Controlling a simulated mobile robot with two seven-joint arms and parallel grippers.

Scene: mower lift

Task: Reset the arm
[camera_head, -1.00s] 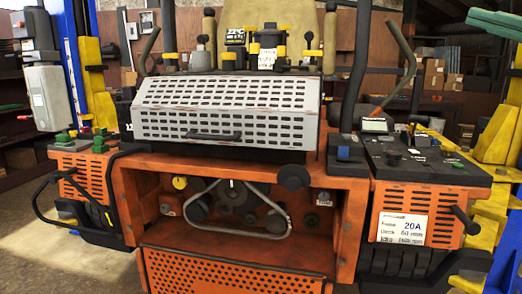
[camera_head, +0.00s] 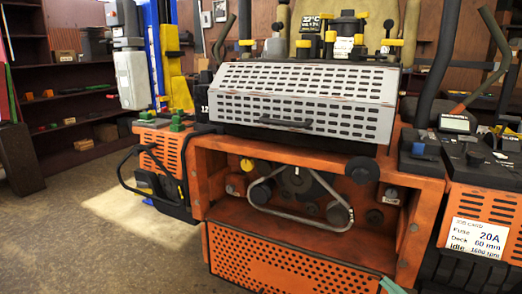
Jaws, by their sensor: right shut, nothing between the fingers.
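Only a small greenish tip of my right gripper (camera_head: 392,286) shows at the bottom edge, right of centre. It is in front of the lower right of the orange mower (camera_head: 412,210); I cannot tell how far apart they are. The right gripper is shut and holds nothing. The rest of it and its arm are below the picture. My left gripper is not in view.
The mower has a slotted grey hood (camera_head: 300,95), an exposed belt (camera_head: 298,212) and a side control console (camera_head: 475,160). A blue lift post (camera_head: 154,50) stands behind it. Shelves (camera_head: 70,100) line the far left. The floor (camera_head: 75,225) at left is clear.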

